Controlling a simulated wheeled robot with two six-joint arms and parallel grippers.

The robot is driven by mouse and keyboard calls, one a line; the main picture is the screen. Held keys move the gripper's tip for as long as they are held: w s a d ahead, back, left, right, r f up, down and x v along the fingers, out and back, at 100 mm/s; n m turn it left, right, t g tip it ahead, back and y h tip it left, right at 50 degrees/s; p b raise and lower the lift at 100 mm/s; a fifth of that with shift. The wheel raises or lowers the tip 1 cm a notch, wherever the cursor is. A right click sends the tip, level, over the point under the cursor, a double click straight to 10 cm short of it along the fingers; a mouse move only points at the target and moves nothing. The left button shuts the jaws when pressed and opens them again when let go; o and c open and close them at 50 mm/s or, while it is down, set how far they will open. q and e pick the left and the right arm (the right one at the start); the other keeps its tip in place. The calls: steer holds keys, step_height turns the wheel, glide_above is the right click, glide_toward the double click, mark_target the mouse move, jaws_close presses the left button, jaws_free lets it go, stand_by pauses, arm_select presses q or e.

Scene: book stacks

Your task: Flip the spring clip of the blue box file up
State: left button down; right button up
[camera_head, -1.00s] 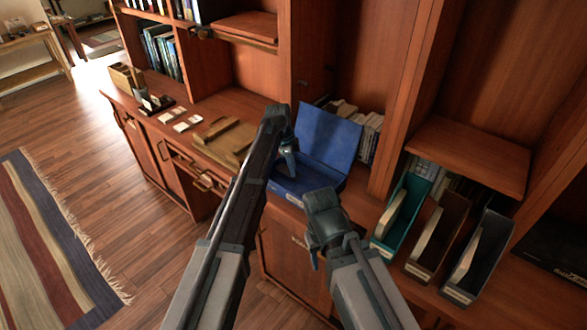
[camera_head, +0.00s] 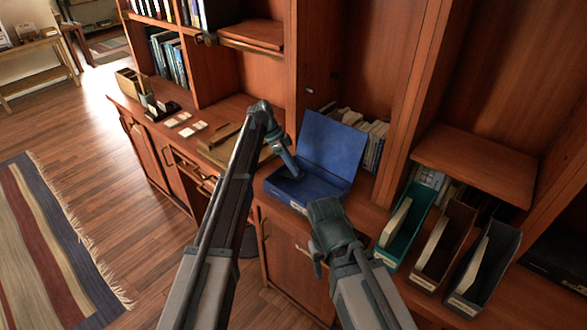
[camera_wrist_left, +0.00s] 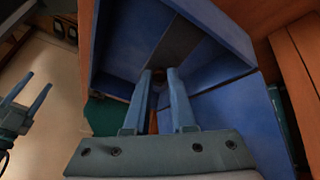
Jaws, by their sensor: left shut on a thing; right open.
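The blue box file (camera_head: 328,146) stands open on the cabinet top, its lid raised at the back. My left gripper (camera_head: 298,174) reaches down into its tray. In the left wrist view the fingertips (camera_wrist_left: 160,74) are inside the blue box (camera_wrist_left: 222,38), close to a dark strip (camera_wrist_left: 178,45) on its inner face. They are shut with a narrow gap, on what appears to be the spring clip, which is mostly hidden by the fingers. My right gripper (camera_head: 318,266) hangs in front of the box, empty; its open prongs (camera_wrist_left: 32,98) show in the left wrist view.
Right of the box stand a teal file (camera_head: 404,222), a brown file (camera_head: 444,245) and a grey file (camera_head: 483,264). Books (camera_head: 367,135) stand behind the lid. A tan folder (camera_head: 222,145) and white cards (camera_head: 186,127) lie to the left. A shelf board (camera_head: 478,160) juts out at right.

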arm_select(q)
steer(key=c, duration=0.7)
jaws_free()
steer(key=shift+c, duration=0.2)
steer(key=shift+r, duration=0.1)
steer(key=p+v, duration=1.1)
steer(key=v, duration=0.2)
steer(key=shift+a+r+p, duration=0.2)
steer(key=shift+r+p, duration=0.05)
steer(key=shift+p, duration=0.15)
steer(key=shift+w, duration=0.1)
